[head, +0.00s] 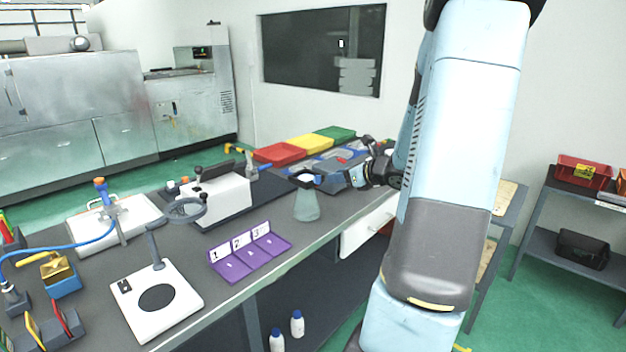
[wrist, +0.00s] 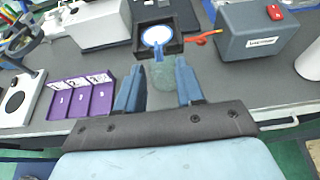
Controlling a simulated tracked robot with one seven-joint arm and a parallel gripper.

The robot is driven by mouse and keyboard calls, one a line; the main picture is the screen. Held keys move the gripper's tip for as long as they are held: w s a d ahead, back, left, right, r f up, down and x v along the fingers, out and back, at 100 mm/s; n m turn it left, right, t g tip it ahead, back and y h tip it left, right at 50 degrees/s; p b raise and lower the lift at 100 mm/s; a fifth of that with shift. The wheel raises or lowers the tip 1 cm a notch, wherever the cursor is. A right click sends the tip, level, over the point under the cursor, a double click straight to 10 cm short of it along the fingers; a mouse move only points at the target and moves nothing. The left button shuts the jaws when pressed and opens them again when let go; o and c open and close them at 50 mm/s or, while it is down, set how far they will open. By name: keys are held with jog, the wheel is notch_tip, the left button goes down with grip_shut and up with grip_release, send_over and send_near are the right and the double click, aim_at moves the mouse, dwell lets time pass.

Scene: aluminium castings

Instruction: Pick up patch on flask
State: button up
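The flask (head: 307,206) is pale green, glassy and stands upright near the front edge of the bench. It also shows in the wrist view (wrist: 164,78). A dark square piece with a pale round centre, which looks like the patch (wrist: 140,51), appears at the flask's top. In the head view the patch (head: 303,176) is small, and its exact contact with the flask is unclear. My gripper (wrist: 159,66) is open, with its two blue fingers apart and nothing held. In the wrist view the flask shows between the fingers, with the patch beyond the tips.
A purple three-part numbered tray (head: 250,253) lies left of the flask. A white magnifier stand (head: 190,303) is further left. A white machine (head: 216,200) stands behind. A grey box with a red button (wrist: 257,42) is to the right in the wrist view.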

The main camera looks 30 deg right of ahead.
send_near(310, 176)
jog(key=shift+w+a+f, duration=0.7)
jog(key=shift+w+a, duration=0.05)
jog(key=shift+a, duration=0.35)
jog(key=shift+c, duration=0.4)
grip_shut()
